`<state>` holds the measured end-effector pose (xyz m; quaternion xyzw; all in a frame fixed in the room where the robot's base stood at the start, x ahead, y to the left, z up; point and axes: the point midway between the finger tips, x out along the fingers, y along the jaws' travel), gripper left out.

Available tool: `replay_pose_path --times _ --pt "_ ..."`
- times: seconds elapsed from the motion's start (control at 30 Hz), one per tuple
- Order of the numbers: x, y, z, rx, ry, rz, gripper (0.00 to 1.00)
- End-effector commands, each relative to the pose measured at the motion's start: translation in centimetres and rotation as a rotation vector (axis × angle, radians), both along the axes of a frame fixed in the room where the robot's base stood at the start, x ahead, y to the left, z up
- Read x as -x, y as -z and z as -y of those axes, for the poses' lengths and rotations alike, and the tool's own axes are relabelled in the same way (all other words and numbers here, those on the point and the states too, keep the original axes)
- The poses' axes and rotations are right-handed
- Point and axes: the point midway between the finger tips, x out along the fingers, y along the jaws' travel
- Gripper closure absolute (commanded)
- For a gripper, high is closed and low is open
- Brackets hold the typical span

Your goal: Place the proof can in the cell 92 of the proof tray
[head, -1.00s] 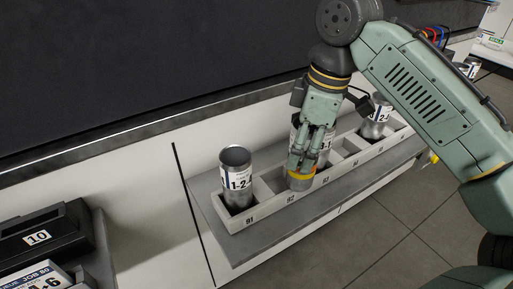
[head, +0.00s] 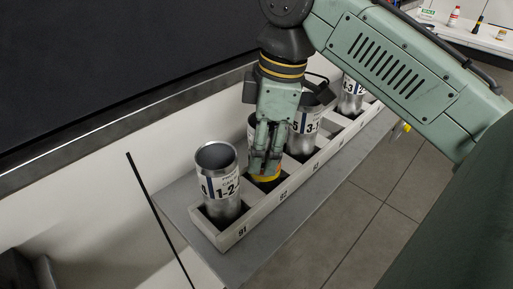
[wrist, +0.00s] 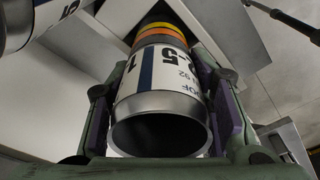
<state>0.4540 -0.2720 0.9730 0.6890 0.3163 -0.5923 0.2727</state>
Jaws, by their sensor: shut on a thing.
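My gripper (head: 263,165) is shut on the proof can (wrist: 165,75), a silver can with a white label, blue stripe and yellow and orange bands at its far end. In the head view its banded end (head: 267,179) is down at the opening of cell 92 in the proof tray (head: 263,212). My fingers hide much of the can. I cannot tell whether it touches the cell floor. In the wrist view the can's open near end faces the camera, between both fingers.
A can labelled 1-2- (head: 218,180) stands in cell 91, to the left. Another labelled 3-1 (head: 302,130) stands just right of my gripper. A further can (head: 351,97) stands toward the far end. The grey shelf (head: 190,213) runs under the tray.

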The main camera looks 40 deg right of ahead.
Motion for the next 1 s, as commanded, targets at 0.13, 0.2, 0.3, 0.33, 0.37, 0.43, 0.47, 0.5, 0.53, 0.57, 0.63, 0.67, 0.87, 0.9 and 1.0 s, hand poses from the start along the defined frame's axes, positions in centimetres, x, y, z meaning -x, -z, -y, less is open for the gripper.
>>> replay_pose_path --times 0.13,0.2,0.3,0.33,0.37,0.43,0.47,0.5,0.53,0.57,0.63,0.67,0.87,0.9,1.0 --pt "-0.03 -0.14 -0.02 0.0 -0.001 0.0 0.67" --pt "-0.03 -0.09 -0.01 0.0 -0.001 0.0 0.67" --pt "-0.05 0.23 -0.01 0.0 -0.002 0.0 0.67" --pt "-0.05 0.32 -0.02 0.0 -0.002 0.0 0.67" --pt "-0.04 0.41 -0.02 0.0 -0.002 0.0 0.67" --pt "-0.03 0.33 0.0 0.001 -0.001 -0.001 0.49" --pt "-0.04 0.33 0.0 0.001 -0.001 -0.001 0.47" --pt "-0.03 0.33 0.01 0.001 -0.001 -0.001 0.45" --pt "-0.03 0.33 0.01 0.001 -0.001 -0.001 0.43" --pt "-0.03 0.33 0.01 0.001 -0.001 -0.001 0.41" --pt "-0.03 0.33 0.01 0.001 0.0 -0.001 0.36" --pt "-0.03 0.33 0.01 0.001 0.0 -0.001 0.34" --pt "-0.03 0.33 0.01 0.001 0.0 -0.001 0.33" --pt "-0.03 0.33 0.01 0.001 0.0 -0.001 0.33" --pt "-0.03 0.21 0.02 0.001 0.0 0.0 0.33"
